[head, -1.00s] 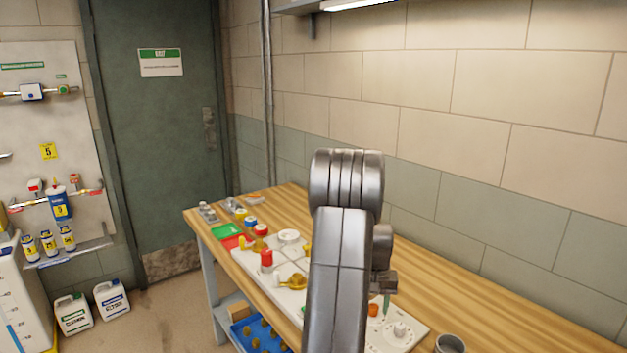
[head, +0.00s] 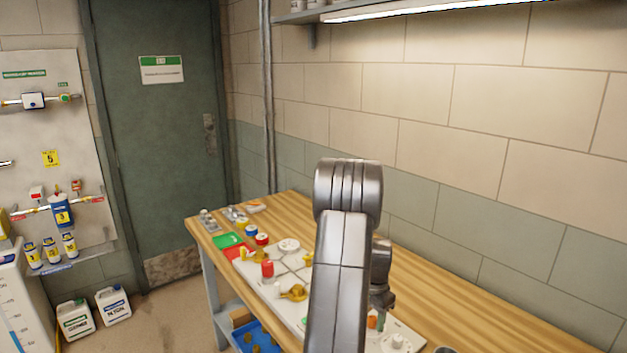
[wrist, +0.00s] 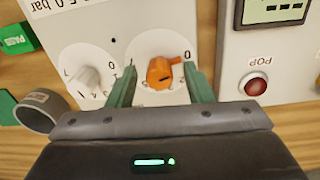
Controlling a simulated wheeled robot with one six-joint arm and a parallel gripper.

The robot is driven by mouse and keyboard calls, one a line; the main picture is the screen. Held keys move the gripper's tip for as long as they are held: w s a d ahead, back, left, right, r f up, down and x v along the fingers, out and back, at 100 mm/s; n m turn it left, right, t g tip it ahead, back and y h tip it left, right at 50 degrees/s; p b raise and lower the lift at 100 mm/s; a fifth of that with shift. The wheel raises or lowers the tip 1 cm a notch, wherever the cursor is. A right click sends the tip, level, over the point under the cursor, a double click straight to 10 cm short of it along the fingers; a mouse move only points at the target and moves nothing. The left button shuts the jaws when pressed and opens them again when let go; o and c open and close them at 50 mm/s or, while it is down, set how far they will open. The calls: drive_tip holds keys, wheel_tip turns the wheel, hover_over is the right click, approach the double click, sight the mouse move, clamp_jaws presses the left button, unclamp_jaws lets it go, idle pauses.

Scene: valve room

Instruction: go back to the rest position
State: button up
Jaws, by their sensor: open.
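My gripper (wrist: 159,86) is open in the wrist view, with its two green fingers apart. An orange knob (wrist: 161,74) on a white dial shows between the fingertips, with a visible gap on each side. The knob's pointer points right, near a "0" mark. In the head view my gripper (head: 381,309) hangs low over the white panel (head: 407,332) on the bench, next to the orange knob (head: 372,322). My arm hides part of the panel.
A white knob (wrist: 86,77) sits left of the fingers, and a grey cup (wrist: 40,110) stands lower left. A box with a red button (wrist: 256,85) and a display is at the right. The wooden bench (head: 480,320) is bare along the wall.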

drive_tip(key=shift+m+p, duration=0.35)
drive_tip(key=shift+m, duration=0.45)
